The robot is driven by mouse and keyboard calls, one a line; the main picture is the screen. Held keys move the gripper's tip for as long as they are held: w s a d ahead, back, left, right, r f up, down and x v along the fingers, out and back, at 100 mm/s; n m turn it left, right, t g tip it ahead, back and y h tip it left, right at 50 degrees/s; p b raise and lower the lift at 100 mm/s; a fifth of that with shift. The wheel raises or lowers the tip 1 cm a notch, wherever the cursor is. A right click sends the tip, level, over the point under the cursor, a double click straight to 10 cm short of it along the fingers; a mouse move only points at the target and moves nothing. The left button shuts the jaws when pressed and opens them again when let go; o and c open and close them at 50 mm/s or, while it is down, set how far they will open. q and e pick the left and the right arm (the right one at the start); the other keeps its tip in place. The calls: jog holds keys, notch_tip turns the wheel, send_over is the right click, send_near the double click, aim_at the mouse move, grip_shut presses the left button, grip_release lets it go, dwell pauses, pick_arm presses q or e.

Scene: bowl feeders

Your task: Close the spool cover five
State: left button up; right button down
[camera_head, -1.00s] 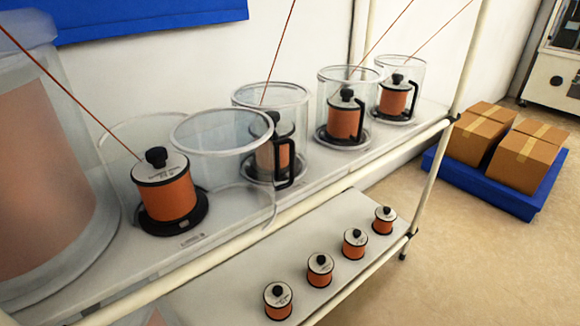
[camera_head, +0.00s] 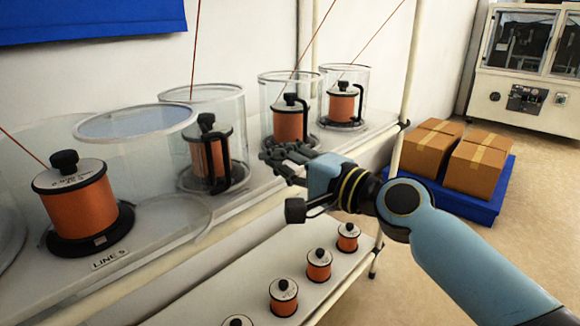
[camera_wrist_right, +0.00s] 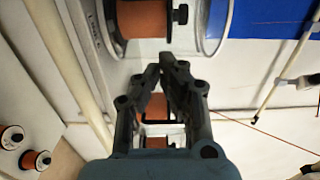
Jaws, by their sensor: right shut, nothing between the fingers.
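The nearest large copper spool (camera_head: 82,207) stands on a black base at the left of the upper shelf in the head view. Its clear cover (camera_head: 134,124) is swung open, with one curved half out toward the shelf front. The label in front reads LINE, but its digit is hard to make out. My right gripper (camera_head: 272,158) is shut and empty, to the right of this open cover and in front of the farther covered spools. In the wrist view the fingers (camera_wrist_right: 161,78) point toward the copper spools, with nothing visible between them. My left gripper is not in view.
Farther spools stand inside clear covers with black handles, such as this one (camera_head: 208,150). Small spools (camera_head: 284,296) line the lower shelf. A pale post (camera_head: 412,75) rises at the shelf's far end. Cartons (camera_head: 478,165) sit on a blue pallet (camera_head: 498,193).

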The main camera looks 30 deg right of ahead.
jog(key=x, duration=0.4)
jog(key=s+a, duration=0.2)
jog(key=a, duration=0.1)
jog(key=shift+a, duration=0.15)
jog(key=shift+s, duration=0.15)
